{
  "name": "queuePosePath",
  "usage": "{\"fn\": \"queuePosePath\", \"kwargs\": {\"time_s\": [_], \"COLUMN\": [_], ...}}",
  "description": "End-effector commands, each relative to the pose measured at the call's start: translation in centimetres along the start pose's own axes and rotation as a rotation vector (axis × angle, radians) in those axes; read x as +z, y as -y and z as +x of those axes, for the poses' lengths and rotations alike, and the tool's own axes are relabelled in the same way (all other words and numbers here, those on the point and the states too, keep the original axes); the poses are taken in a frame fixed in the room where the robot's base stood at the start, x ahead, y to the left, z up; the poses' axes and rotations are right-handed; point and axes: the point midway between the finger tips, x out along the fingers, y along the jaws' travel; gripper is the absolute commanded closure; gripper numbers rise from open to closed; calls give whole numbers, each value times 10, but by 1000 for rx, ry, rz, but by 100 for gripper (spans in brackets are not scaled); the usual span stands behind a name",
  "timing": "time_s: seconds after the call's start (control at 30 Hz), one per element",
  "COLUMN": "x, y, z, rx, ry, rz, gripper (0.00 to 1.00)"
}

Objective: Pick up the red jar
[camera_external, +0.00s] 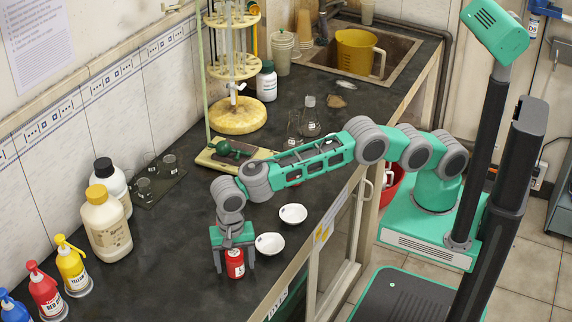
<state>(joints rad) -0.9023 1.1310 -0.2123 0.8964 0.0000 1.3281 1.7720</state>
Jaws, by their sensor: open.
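The red jar (235,267) stands upright on the dark bench top near its front edge. It is small, with a pale label on its side. My gripper (234,266) points down over the jar, with one finger on each side of it. The jaws are open. The gripper body hides the top of the jar, and I cannot tell whether a finger touches it.
White bowls (270,244) (293,214) sit just right of the jar. A yellow-capped bottle (107,222) and dye bottles (73,265) stand to the left. A pipette stand (238,115), glass flasks (310,122) and a sink with a yellow jug (357,52) are farther back.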

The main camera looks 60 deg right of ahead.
Motion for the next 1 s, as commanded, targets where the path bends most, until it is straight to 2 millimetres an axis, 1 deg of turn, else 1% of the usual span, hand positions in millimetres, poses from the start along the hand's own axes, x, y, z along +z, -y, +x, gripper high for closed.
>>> {"fn": "queuePosePath", "kwargs": {"time_s": [0.2,1.0], "x": [0,0], "y": [0,0], "z": [2,1], "rx": [-2,-2], "ry": [0,0], "rz": [0,0], "gripper": [30,95]}}
